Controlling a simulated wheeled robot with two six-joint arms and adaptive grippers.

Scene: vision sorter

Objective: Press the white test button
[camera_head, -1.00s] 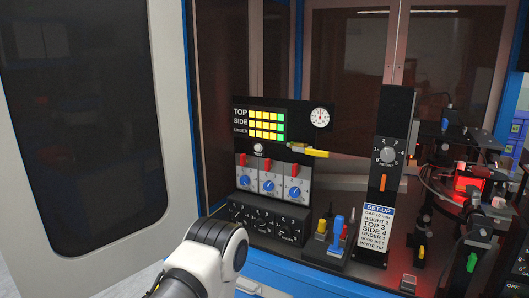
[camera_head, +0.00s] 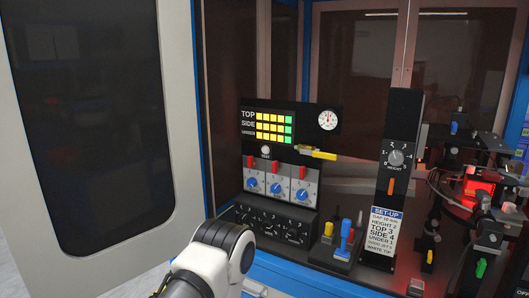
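The white test button (camera_head: 265,150) is a small round knob on the black panel (camera_head: 325,145), just below the yellow and green indicator grid (camera_head: 273,128). A small, blurred label sits under it. A white and black link of one of my arms shows at the bottom centre, below and in front of the panel and apart from the button. Neither of my grippers shows in this view, so whether they are open or shut is hidden.
Below the button are red switches with blue knobs (camera_head: 276,187) and a black dial box (camera_head: 270,222). A yellow-tipped part (camera_head: 318,154) sticks out right of the button. A height post (camera_head: 402,140), levers (camera_head: 345,235) and a set-up card (camera_head: 384,232) stand further right. An open door (camera_head: 175,130) is at left.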

